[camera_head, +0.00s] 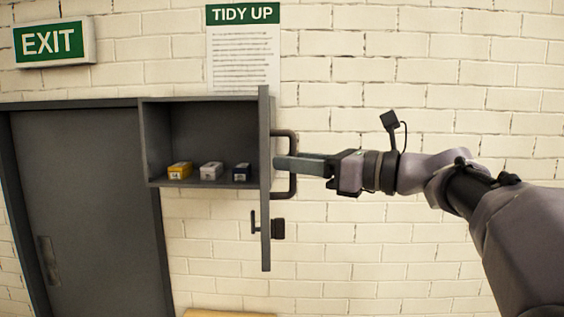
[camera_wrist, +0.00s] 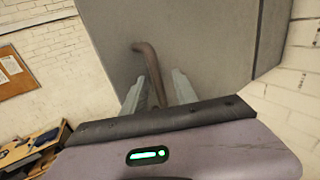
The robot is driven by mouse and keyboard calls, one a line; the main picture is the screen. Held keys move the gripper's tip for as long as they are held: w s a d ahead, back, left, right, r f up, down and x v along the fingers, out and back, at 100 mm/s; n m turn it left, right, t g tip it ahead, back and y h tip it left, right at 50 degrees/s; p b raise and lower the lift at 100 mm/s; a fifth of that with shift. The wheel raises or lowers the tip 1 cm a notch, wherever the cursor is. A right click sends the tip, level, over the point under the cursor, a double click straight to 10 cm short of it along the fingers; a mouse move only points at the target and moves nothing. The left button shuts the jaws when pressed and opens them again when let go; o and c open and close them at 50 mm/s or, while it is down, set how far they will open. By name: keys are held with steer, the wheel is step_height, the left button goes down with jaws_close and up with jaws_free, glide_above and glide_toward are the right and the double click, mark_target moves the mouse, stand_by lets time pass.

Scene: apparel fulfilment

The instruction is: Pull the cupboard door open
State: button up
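The grey cupboard (camera_head: 150,140) on the brick wall stands open, and its inside shows. Its door (camera_head: 264,225) is swung out from the right side and seen nearly edge-on in the head view; the door's face fills the middle of the wrist view (camera_wrist: 215,45). A brown bar handle (camera_head: 292,140) stands out from the door and shows in the wrist view (camera_wrist: 151,62). My gripper (camera_head: 282,163) reaches in from the right at the handle. In the wrist view its fingers (camera_wrist: 160,88) are apart with the handle between them and a gap on the right.
A yellow box (camera_head: 180,170), a white box (camera_head: 211,171) and a dark blue box (camera_head: 242,172) sit in the cupboard. A grey door (camera_head: 90,190) is at the left, under an exit sign (camera_head: 53,43). A "TIDY UP" notice (camera_head: 243,55) hangs above the cupboard.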

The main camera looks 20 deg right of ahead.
steer(key=b+v, duration=0.4)
steer(key=v, duration=1.3)
steer(key=shift+d, duration=0.2)
steer(key=shift+r, duration=0.1)
